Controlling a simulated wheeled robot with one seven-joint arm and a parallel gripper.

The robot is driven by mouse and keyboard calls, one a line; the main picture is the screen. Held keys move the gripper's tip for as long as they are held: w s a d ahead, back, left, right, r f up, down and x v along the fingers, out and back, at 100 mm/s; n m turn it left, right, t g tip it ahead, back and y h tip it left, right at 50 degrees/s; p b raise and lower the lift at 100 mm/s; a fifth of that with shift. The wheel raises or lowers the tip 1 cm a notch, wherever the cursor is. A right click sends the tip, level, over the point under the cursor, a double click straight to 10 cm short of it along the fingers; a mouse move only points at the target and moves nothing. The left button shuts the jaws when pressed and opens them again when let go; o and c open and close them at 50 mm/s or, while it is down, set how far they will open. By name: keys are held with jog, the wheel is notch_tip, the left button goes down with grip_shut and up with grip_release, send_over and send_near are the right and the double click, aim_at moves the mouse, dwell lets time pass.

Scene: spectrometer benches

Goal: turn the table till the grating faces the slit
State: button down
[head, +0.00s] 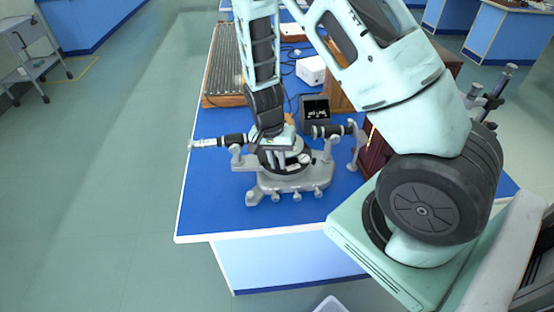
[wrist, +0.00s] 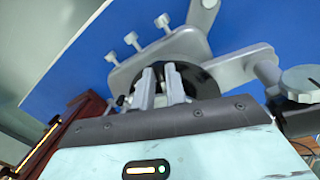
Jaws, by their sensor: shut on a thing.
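The grey spectrometer (head: 262,190) stands near the front edge of the blue bench. Its round dark table (head: 300,167) is at its middle, and the table's black rim also shows in the wrist view (wrist: 207,82). One dark tube (head: 237,140) points left and another (head: 330,130) points right; I cannot tell which carries the slit. My gripper (head: 277,156) points down over the table's middle. Its two fingers (wrist: 162,88) are close together, shut on a part at the table's centre. The grating is hidden by my gripper, so its facing cannot be told.
A dark red box (head: 373,152) stands close to the right tube. Behind the spectrometer are a black box (head: 315,108), a white box (head: 311,70) and a wood-framed ribbed panel (head: 224,62). The blue bench top (head: 210,200) is bare at the front left.

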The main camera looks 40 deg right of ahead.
jog(key=shift+s+d+n, duration=0.2)
jog(key=shift+s+n, duration=0.05)
jog(key=shift+n, duration=0.25)
jog(key=shift+s+d+n, duration=0.45)
jog(key=shift+s+n, duration=0.1)
jog(key=shift+n, duration=0.05)
jog(key=shift+s+d+n+b, duration=0.3)
jog(key=shift+d+n+b, duration=0.1)
jog(key=shift+n, duration=0.4)
jog(key=shift+h, duration=0.3)
jog(key=c, duration=1.4)
grip_release()
jog(key=shift+c, duration=0.2)
notch_tip(320, 180, up, 17)
jog(key=w+a+b, duration=0.1)
jog(key=a, duration=0.1)
jog(key=shift+w+r, duration=0.15)
jog(key=shift+w, duration=0.1)
jog(key=shift+a, duration=0.1)
